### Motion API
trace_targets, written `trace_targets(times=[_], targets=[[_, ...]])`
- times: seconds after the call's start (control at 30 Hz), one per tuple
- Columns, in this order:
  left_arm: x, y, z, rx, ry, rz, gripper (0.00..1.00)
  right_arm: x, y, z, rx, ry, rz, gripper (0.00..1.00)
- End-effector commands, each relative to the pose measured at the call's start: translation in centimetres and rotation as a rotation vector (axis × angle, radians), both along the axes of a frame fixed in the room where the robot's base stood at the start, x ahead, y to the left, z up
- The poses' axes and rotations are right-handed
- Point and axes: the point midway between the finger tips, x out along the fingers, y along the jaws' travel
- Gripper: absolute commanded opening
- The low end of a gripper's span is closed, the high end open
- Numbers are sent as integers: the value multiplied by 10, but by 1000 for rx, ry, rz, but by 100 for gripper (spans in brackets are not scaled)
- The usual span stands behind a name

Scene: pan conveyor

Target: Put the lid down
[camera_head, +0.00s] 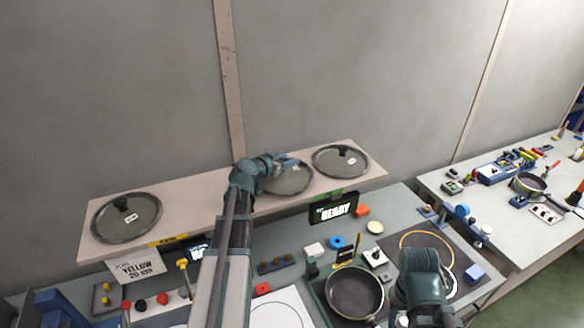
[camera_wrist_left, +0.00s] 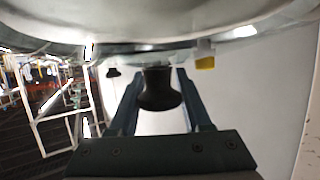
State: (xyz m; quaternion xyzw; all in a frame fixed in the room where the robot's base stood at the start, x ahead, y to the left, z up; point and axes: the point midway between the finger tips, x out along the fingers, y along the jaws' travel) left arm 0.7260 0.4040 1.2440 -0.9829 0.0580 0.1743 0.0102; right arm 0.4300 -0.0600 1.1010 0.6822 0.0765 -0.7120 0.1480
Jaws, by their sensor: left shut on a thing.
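My left gripper (camera_head: 286,163) is over the middle of the long pale shelf (camera_head: 180,208), shut on the black knob of a glass lid (camera_head: 290,182). In the left wrist view the dark knob (camera_wrist_left: 160,90) sits between the two fingers, with the lid's glass and rim (camera_wrist_left: 140,30) across the top of the picture. The lid looks roughly level with the shelf top; whether it touches is unclear. My right arm's wrist (camera_head: 424,278) is at the lower right; its fingers are hidden.
Another glass lid (camera_head: 342,161) lies close by on the shelf's right end, and one (camera_head: 127,217) on its left end. A black pan (camera_head: 355,291) stands on the bench below. A READY display (camera_head: 333,208) stands at the shelf's front. Shelf between left lid and gripper looks clear.

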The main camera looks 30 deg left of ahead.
Motion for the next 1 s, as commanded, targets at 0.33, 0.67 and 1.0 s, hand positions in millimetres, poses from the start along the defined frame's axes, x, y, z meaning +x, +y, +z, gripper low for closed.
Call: trace_targets(times=[0.33, 0.67, 1.0], targets=[[-3, 6, -9, -1, -1, 1, 0, 0, 0, -9, -1, 0, 2, 45], [-3, 6, -12, 0, 0, 0, 78, 0, 0, -12, -1, 0, 3, 45], [-6, 6, -6, 0, 0, 1, 78, 0, 0, -6, -1, 0, 2, 45]])
